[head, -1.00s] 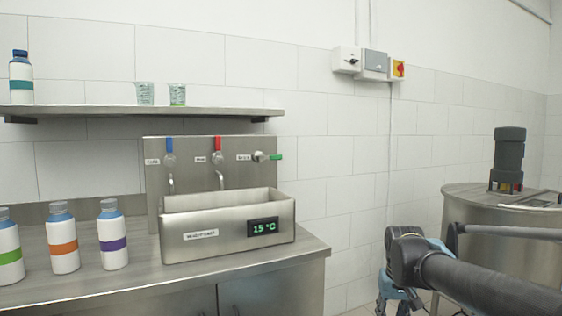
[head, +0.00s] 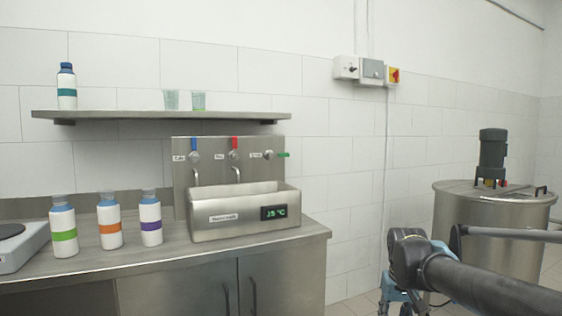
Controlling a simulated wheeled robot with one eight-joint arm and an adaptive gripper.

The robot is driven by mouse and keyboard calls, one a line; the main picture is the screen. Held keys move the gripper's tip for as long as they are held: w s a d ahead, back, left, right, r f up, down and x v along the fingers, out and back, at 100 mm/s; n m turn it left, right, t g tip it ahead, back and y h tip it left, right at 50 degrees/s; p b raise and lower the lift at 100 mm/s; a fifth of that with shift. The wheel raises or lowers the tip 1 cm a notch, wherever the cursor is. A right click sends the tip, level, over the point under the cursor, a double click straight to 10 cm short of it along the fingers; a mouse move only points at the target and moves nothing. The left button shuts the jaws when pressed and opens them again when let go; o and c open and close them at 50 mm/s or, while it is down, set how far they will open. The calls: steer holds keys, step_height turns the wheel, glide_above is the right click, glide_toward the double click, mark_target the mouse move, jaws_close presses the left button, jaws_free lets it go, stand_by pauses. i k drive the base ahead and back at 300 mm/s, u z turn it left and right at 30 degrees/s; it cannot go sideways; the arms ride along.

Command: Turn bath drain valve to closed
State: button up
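The metal bath (head: 245,217) stands on the steel counter, with a lit green temperature display (head: 274,212) on its front. On the panel (head: 181,180) behind it are three valves: a blue-handled one (head: 194,146), a red-handled one (head: 235,144) and a green-handled one (head: 282,155). The blue and red handles point up; the green handle points sideways to the right. The labels are too small to read. My gripper (head: 398,303) hangs at the lower right, away from the counter; the frame's bottom edge cuts it off and its fingertips cannot be made out.
Bottles with green (head: 63,229), orange (head: 109,223) and purple (head: 150,219) bands stand on the counter (head: 160,258). A shelf (head: 140,115) above holds a teal-banded bottle (head: 66,87) and two glasses (head: 185,100). A large steel tank (head: 470,206) stands at right.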

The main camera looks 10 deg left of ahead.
mark_target(270, 156)
steer(key=k, duration=1.35)
steer(key=u, duration=0.5)
steer(key=i, duration=1)
